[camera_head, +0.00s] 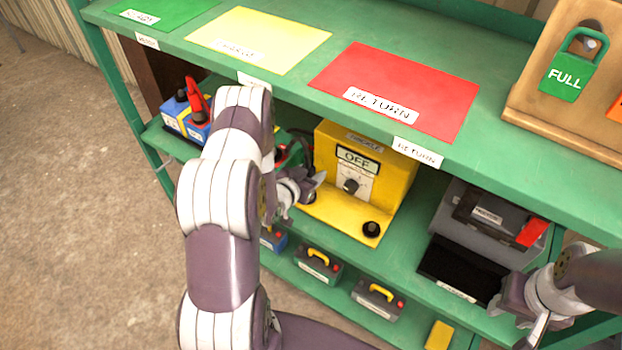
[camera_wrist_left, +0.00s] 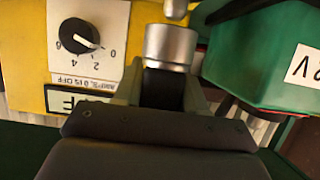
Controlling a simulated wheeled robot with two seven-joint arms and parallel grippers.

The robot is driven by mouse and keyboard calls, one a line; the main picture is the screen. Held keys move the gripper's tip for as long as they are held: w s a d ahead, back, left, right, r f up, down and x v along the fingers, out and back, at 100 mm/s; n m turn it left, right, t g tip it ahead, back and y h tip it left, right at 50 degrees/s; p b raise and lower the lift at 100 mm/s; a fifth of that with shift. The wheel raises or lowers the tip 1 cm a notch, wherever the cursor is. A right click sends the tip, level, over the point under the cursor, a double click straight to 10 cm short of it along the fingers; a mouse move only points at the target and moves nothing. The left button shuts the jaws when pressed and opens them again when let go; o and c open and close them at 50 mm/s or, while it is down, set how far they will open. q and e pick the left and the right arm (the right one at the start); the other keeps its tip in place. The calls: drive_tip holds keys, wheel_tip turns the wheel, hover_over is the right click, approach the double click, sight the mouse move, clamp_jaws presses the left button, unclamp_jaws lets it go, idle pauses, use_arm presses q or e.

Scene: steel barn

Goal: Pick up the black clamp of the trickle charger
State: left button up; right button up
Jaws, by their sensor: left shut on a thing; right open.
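The yellow trickle charger (camera_head: 390,178) stands on the middle shelf, its display reading OFF. It also shows in the wrist view (camera_wrist_left: 115,25), with its dial at 0. My left gripper (camera_head: 308,188) is at the charger's left front side. In the wrist view, the left gripper (camera_wrist_left: 162,92) is shut on a dark piece, the black clamp (camera_wrist_left: 163,82), mostly hidden between the fingers. A silver cylinder (camera_wrist_left: 171,46) sits just beyond it; I cannot tell whether it belongs to the clamp. My right gripper (camera_head: 540,322) is open and empty at the lower right.
A green battery (camera_wrist_left: 262,62) is close beside the left gripper. A blue battery (camera_head: 185,122) with a red clamp (camera_head: 196,98) stands at the left. A grey case (camera_head: 490,220) is at the right. The green upper shelf (camera_head: 300,75) overhangs the charger. Small batteries (camera_head: 318,264) stand below.

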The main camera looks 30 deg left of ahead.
use_arm(q)
drive_tip(key=s+d+r+p, duration=0.3)
drive_tip(key=s+d+r, duration=0.2)
drive_tip(key=s+r, duration=0.5)
drive_tip(key=shift+s+d+r, duration=0.15)
drive_tip(key=shift+d+r, duration=0.15)
drive_tip(key=shift+r, duration=0.45)
drive_tip(key=shift+f, duration=0.1)
